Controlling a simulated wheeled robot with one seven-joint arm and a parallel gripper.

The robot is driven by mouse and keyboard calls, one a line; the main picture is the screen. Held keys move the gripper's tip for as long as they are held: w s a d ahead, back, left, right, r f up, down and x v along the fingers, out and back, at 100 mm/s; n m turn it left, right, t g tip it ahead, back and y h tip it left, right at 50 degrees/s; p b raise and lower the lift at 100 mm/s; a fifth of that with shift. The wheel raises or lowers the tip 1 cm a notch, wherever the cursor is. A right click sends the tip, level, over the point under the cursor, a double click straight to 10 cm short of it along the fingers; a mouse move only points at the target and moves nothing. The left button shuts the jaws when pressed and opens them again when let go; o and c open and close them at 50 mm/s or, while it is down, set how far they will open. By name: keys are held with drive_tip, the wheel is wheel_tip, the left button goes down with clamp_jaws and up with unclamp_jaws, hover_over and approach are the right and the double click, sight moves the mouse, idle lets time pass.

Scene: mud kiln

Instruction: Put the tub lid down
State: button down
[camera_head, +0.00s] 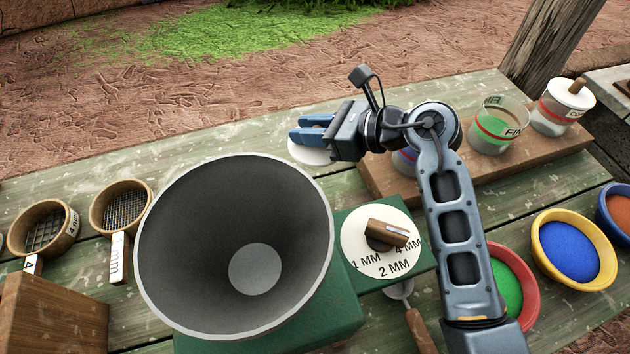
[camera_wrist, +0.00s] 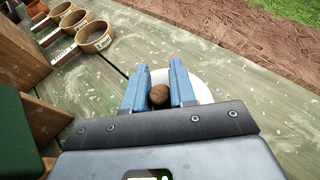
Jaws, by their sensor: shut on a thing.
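The tub lid is a white round disc (camera_head: 305,153) with a brown knob. It shows under my gripper over the far part of the green table, and also in the wrist view (camera_wrist: 205,90). My gripper (camera_head: 303,130) has blue fingers and is shut on the lid's knob (camera_wrist: 159,96). The lid looks flat and close to the table top; I cannot tell whether it touches. An open tub (camera_head: 497,128) with green contents and a red band stands on the wooden board. Another tub with blue contents (camera_head: 404,160) is mostly hidden behind my arm.
A lidded tub (camera_head: 560,108) stands at the board's (camera_head: 385,184) right end. A large grey funnel (camera_head: 160,250) and a dial (camera_head: 360,246) stand in front. Sieves (camera_head: 122,205) are at left, powder bowls (camera_head: 566,250) at right. The table (camera_head: 240,143) is clear left of the lid.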

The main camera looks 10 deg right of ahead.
drive_tip(key=f, duration=0.2)
drive_tip(key=s+f, duration=0.1)
drive_tip(key=f, duration=0.2)
drive_tip(key=s+f, duration=0.1)
drive_tip(key=f, duration=0.1)
drive_tip(key=shift+a+f, duration=0.2)
drive_tip(key=shift+a, duration=0.15)
drive_tip(key=shift+f, duration=2.4)
drive_tip(key=shift+f, duration=0.15)
drive_tip(key=c, duration=0.9)
unclamp_jaws()
drive_tip(key=v, duration=1.2)
